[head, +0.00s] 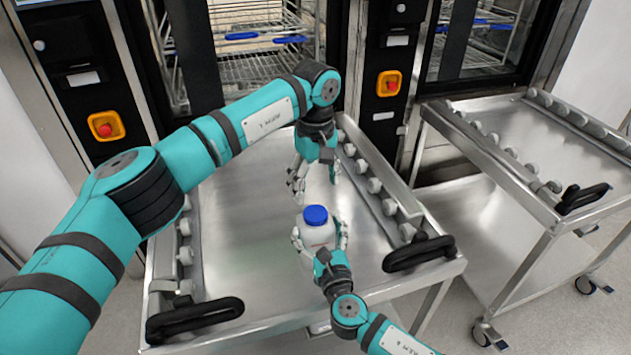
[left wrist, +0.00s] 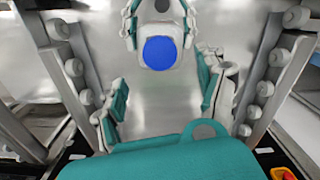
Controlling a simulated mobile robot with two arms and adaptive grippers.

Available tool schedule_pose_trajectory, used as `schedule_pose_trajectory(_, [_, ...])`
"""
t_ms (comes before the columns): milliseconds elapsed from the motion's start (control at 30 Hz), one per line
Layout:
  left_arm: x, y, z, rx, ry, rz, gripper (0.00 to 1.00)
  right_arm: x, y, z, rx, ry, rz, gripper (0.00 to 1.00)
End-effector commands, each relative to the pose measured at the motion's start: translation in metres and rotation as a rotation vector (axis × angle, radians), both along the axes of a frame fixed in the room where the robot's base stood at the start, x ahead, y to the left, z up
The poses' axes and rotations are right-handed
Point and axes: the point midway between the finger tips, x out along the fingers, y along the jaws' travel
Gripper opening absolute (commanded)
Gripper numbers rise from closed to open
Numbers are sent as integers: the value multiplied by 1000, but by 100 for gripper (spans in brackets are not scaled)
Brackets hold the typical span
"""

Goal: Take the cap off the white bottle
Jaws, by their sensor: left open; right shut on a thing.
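The white bottle (head: 318,236) stands upright over the steel cart top with its blue cap (head: 316,215) on. My right gripper (head: 320,246) is shut around the bottle's body from the near side. My left gripper (head: 315,180) is open and empty, above and beyond the bottle, pointing down. In the left wrist view the blue cap (left wrist: 160,53) shows from above on the white bottle (left wrist: 158,26), with my right gripper's fingers on both its sides. The open fingers of my left gripper (left wrist: 160,100) are apart, with the cap beyond them. I cannot tell whether the bottle's base touches the cart.
The steel cart (head: 235,250) has rows of rollers along both sides and black handles (head: 195,318) at its near corners. A second cart (head: 490,215) stands at right. Washers with wire racks (head: 265,50) are behind. The cart top left of the bottle is clear.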

Motion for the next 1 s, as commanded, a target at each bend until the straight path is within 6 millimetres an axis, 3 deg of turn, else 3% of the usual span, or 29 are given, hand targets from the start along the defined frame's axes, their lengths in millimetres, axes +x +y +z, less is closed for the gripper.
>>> schedule_pose_trajectory(200, [0, 0, 0, 0, -1, -416, 73, 0, 0, 0, -1, 1, -1, 0])
schedule_pose_trajectory(400, [0, 0, -1, 0, 0, -601, 73, 0, 0, 0, -1, 1, -1, 0])
schedule_pose_trajectory(567, [0, 0, -12, -1, 2, -632, 73, 0, 0, 0, -1, 1, -1, 0])
schedule_pose_trajectory(1000, [0, 0, -72, -1, 1, -629, 73, 0, 0, 0, -1, 1, 0, 0])
